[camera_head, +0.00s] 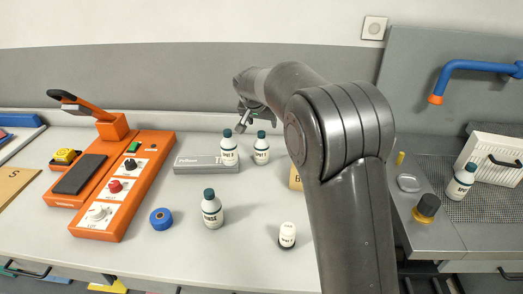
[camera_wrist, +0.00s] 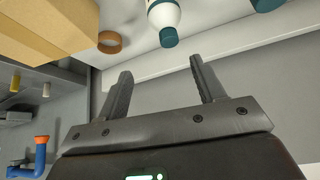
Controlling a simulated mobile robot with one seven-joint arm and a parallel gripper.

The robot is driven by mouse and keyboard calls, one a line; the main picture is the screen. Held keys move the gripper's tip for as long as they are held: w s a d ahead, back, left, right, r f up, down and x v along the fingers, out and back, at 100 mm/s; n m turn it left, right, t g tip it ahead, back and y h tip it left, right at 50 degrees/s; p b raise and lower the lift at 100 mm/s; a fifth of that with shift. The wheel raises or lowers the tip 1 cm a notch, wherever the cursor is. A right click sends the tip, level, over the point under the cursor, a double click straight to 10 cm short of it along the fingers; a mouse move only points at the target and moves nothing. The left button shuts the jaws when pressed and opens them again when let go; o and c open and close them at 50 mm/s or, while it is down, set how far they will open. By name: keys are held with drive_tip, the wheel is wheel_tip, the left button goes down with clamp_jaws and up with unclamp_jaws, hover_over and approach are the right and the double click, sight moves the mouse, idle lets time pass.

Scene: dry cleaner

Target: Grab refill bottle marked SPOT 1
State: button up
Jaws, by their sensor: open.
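Two white bottles with teal caps stand side by side at the back of the counter in the head view, a left one (camera_head: 229,157) and a right one (camera_head: 261,156). A third such bottle (camera_head: 212,217) stands nearer the front, and another (camera_head: 457,190) at the far right. Their labels are too small to read surely. My gripper (camera_head: 243,122) is open and empty, above and behind the back pair. A second teal cap (camera_wrist: 267,4) shows at the top edge.
A grey box (camera_head: 195,164) is beside the back pair. An orange control unit (camera_head: 118,208), blue tape roll (camera_head: 161,219) and small white-capped bottle (camera_head: 287,236) share the counter. A cardboard box (camera_wrist: 40,30) is close in the wrist view. A wall (camera_head: 180,85) stands behind.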

sight(261, 133)
drive_tip(key=x, duration=0.4)
drive_tip(key=a+x, duration=0.1)
drive_tip(key=x, duration=0.7)
drive_tip(key=shift+w+a+f, duration=0.1)
drive_tip(key=shift+w+a, duration=0.05)
drive_tip(key=shift+a, duration=0.1)
drive_tip(key=shift+c, duration=0.5)
clamp_jaws()
